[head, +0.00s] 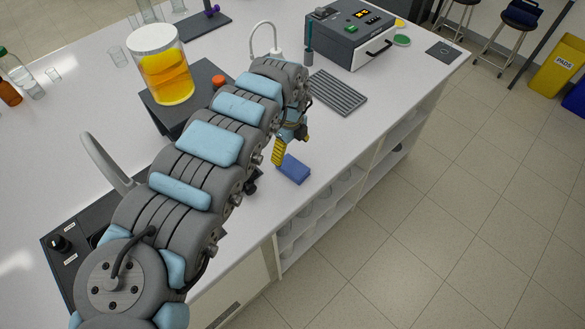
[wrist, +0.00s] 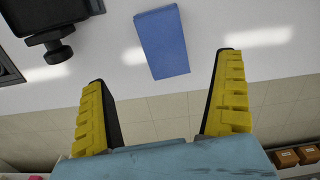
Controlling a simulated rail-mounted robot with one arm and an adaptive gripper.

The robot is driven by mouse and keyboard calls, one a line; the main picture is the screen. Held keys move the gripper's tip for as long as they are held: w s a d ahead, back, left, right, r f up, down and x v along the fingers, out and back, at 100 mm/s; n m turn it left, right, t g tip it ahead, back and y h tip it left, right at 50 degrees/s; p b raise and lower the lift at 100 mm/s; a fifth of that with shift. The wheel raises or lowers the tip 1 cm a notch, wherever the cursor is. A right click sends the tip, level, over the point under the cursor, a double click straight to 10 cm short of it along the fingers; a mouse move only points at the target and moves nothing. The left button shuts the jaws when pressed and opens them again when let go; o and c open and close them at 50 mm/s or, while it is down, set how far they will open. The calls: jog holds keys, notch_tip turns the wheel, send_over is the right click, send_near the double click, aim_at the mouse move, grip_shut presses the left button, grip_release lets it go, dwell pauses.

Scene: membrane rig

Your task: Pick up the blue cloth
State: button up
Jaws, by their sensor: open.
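The blue cloth (head: 294,169) lies flat on the white bench near its front edge in the head view. It is a folded rectangle, and the wrist view shows it whole (wrist: 161,42), ahead of the fingertips. My gripper (head: 285,147) is above the bench, close to the cloth on its upper-left side in the head view. In the wrist view my gripper's two yellow fingers (wrist: 163,70) are wide apart with nothing between them. The cloth lies beyond the gap, slightly left of its far end on the right.
A dark fixture with a knob (wrist: 52,42) stands left of the cloth. A tank of orange liquid (head: 166,70), a grey ribbed mat (head: 338,92) and a grey control box (head: 350,35) stand further back. The bench's front edge is close to the cloth, with open shelves below.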

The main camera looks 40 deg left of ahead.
aim_at(292, 166)
notch_tip(292, 166, down, 5)
jog(key=shift+r, duration=0.1)
jog(key=shift+w+d+f, duration=0.1)
jog(key=shift+w+f, duration=0.05)
jog(key=shift+f, duration=0.6)
jog(key=shift+w+f, duration=0.1)
jog(key=shift+f, duration=0.6)
jog(key=shift+f+b, duration=0.35)
jog(key=shift+f, duration=0.75)
jog(key=c, duration=1.2)
